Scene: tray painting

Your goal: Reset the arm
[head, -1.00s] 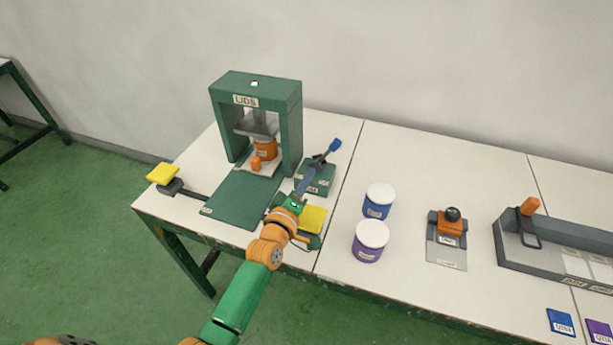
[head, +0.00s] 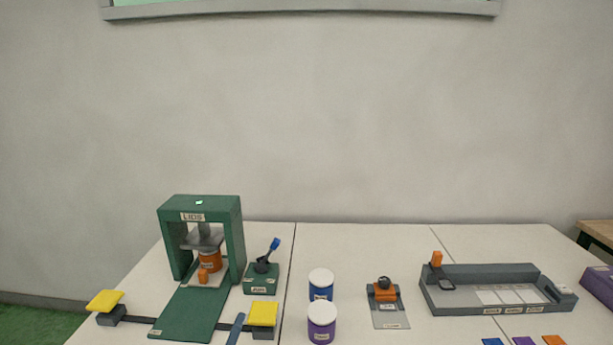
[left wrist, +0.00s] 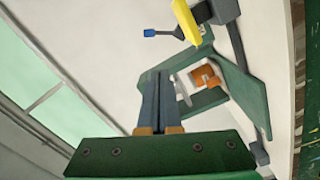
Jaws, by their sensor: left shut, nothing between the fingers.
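My left gripper (head: 240,316) shows only as its blue-grey fingers at the bottom of the head view, in front of the bench, between the green ramp and the right yellow pad. In the left wrist view its two long fingers (left wrist: 158,74) lie together, shut and empty. The green LIDS press (head: 240,235) stands beyond, with an orange can (head: 210,261) under its plate. The press also shows, tilted, in the left wrist view (left wrist: 245,98). The rest of my left arm is out of the head view, and my right gripper is not in view.
Yellow pads (head: 105,300) and (head: 262,313) flank the green ramp (head: 190,315). A green box with a blue-tipped lever (head: 262,279), a blue can (head: 321,290), a purple can (head: 322,330), an orange-and-black stamp (head: 384,290) and a long grey tray (head: 450,303) stand rightward.

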